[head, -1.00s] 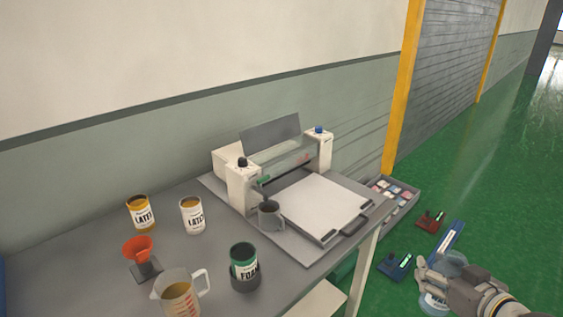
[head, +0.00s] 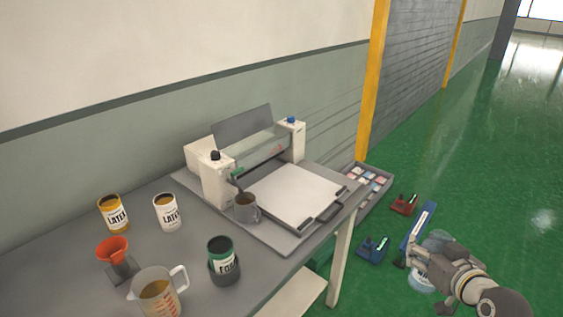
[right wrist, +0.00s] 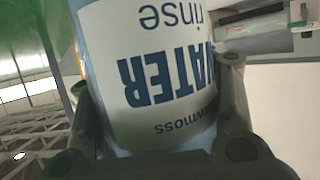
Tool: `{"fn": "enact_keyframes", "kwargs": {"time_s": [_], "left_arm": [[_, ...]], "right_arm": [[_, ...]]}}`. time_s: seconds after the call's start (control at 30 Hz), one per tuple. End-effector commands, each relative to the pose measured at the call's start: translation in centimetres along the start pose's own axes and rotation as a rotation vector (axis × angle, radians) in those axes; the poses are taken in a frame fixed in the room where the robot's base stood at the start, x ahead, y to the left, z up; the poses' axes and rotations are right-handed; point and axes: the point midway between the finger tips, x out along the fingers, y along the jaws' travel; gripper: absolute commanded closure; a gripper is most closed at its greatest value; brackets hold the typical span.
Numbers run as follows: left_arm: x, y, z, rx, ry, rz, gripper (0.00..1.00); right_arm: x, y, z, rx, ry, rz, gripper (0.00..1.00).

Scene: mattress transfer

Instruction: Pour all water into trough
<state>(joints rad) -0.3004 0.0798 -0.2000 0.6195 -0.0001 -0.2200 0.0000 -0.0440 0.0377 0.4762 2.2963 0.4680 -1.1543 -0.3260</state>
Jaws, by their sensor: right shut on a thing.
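My right gripper (head: 424,258) is shut on a clear bluish water container (head: 425,283) at the lower right of the head view, out over the green floor, right of the table. In the right wrist view the container's white label (right wrist: 150,75) reads "WATER rinse" upside down, between the two fingers. The water level cannot be told. On the table stands a machine with two white posts and a clear trough-like part (head: 265,152) between them, in front of a tilted grey panel. The container is well apart from it. My left gripper is not in view.
The grey table (head: 60,262) bears a grey mug (head: 246,209), a measuring jug (head: 158,290), a red funnel (head: 112,250), a green can (head: 221,252) and two Latex cans (head: 114,212). A white plate (head: 295,194) lies before the machine. Small tools (head: 403,204) lie beyond the table's right edge.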

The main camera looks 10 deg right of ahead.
Motion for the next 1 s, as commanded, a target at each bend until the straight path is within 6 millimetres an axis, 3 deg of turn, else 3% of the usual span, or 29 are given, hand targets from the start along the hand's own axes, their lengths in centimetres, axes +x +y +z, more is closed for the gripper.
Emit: {"fn": "enact_keyframes", "kwargs": {"time_s": [0.27,0.6,1.0], "left_arm": [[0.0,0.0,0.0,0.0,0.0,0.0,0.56],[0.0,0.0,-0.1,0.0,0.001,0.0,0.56],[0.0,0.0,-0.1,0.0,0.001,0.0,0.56]], "right_arm": [[0.1,-2.7,1.8,0.002,-0.002,0.002,0.84],[-0.9,-8.7,4.8,0.0,0.0,-0.003,0.84],[-3.4,-15.0,6.6,-0.009,0.001,-0.025,0.84]]}}
